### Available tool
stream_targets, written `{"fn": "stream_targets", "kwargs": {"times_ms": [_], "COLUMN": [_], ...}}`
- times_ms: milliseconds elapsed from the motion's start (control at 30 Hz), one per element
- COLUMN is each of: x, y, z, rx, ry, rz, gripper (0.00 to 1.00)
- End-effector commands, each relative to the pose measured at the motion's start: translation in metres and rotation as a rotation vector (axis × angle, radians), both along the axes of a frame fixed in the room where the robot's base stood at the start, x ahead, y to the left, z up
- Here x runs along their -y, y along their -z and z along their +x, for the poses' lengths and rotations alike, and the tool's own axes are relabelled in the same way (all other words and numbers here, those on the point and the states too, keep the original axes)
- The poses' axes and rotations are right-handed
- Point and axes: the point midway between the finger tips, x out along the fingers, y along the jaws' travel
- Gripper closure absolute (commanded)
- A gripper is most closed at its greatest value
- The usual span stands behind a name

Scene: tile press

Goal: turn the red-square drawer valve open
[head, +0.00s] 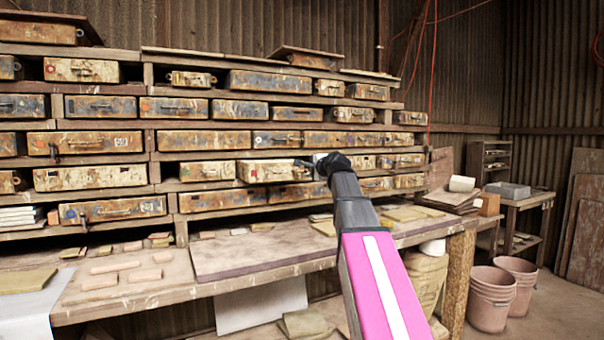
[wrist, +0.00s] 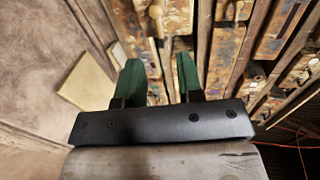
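My gripper (head: 308,163) is in front of the middle of the drawer rack in the head view. In the wrist view its two green fingers (wrist: 159,78) stand apart with a gap between them, and nothing is held there. Worn drawer fronts with metal handles lie beyond the fingertips. No red-square valve can be picked out clearly. My gripper hides part of the drawers behind it.
A wooden bench (head: 240,262) runs below the rack, with several loose tiles (head: 115,267) at its left. Two buckets (head: 488,298) stand on the floor at the right, near a small side table (head: 528,200). Floor near the buckets is clear.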

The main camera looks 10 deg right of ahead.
Motion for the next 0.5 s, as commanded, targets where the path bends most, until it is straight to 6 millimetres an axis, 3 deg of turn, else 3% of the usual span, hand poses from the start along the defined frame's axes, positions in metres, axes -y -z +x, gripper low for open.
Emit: {"fn": "stream_targets", "kwargs": {"times_ms": [300, 500], "x": [-0.017, -0.024], "y": [0.010, 0.015], "z": [0.055, 0.076], "rx": [-0.001, 0.000], "ry": [-0.001, 0.001], "rz": [-0.002, -0.002], "gripper": [0.66, 0.66]}}
